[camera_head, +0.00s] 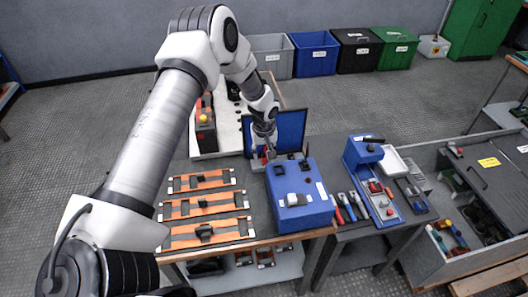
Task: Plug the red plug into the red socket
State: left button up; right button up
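My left arm reaches over the bench from the left, and its gripper (264,152) points down in front of an upright blue panel (291,128). A small red piece (268,154) shows right at the fingertips. It is too small to tell whether it is the red plug, the red socket or something else, or whether the fingers are shut on it. A blue box (308,212) with black and white fittings on top stands just in front and to the right of the gripper. My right gripper is not in view.
A dark box with a yellow-topped button (203,119) stands at the back left. Hand tools (350,207) and a blue tool holder (364,150) lie to the right. Bins (313,53) line the wall.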

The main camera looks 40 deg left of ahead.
pick_arm(q)
jog(key=shift+r, duration=0.1)
notch_tip(320, 180, up, 12)
jog(key=s, duration=0.1)
jog(key=shift+d, duration=0.45)
jog(key=shift+s+f, duration=0.1)
jog(key=shift+f, duration=0.1)
